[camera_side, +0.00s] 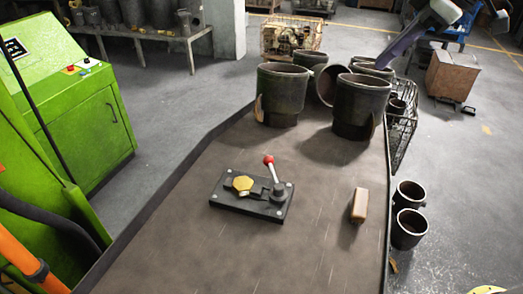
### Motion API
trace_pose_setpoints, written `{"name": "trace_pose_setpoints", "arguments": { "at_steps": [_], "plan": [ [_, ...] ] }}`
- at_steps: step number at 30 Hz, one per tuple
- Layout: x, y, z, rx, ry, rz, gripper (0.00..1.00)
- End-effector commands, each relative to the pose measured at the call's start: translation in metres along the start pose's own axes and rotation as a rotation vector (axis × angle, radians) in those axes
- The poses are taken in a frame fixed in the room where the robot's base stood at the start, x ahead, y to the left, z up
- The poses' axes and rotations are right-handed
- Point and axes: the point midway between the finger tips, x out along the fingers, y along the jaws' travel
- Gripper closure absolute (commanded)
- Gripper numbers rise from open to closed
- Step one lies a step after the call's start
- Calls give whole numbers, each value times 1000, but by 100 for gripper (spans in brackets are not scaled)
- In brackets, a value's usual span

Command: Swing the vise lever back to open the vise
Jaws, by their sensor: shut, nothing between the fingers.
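The vise (251,195) is a dark flat block bolted to the brown worktable (200,245), near the middle of the picture. A yellow hexagonal piece (242,184) sits at its left part, by the vise's jaw; I cannot tell whether the jaw touches it. The vise lever (272,172) rises from a round pivot at the vise's right end. It leans up and slightly left and ends in a red ball knob (268,159). I cannot make out my gripper anywhere, and nothing touches the lever.
A tan block (359,205) stands right of the vise. Several large dark metal cups (281,94) stand at the table's far end. A wire basket (400,135) and two dark cups (409,229) are beyond the right edge. A green machine (75,100) is at left.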

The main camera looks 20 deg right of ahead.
Motion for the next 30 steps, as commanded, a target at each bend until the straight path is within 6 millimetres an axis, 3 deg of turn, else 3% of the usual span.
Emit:
{"name": "trace_pose_setpoints", "arguments": {
  "at_steps": [6,15,20,24,30],
  "plan": [
    [53,6,-60,-116,-7,-79,100],
    [149,-11,-116,-224,-36,-188,100],
    [201,-28,-127,-247,-70,-235,100],
    [235,-43,-122,-260,-110,-271,100],
    [251,-55,-118,-271,-134,-293,100]
  ]
}}
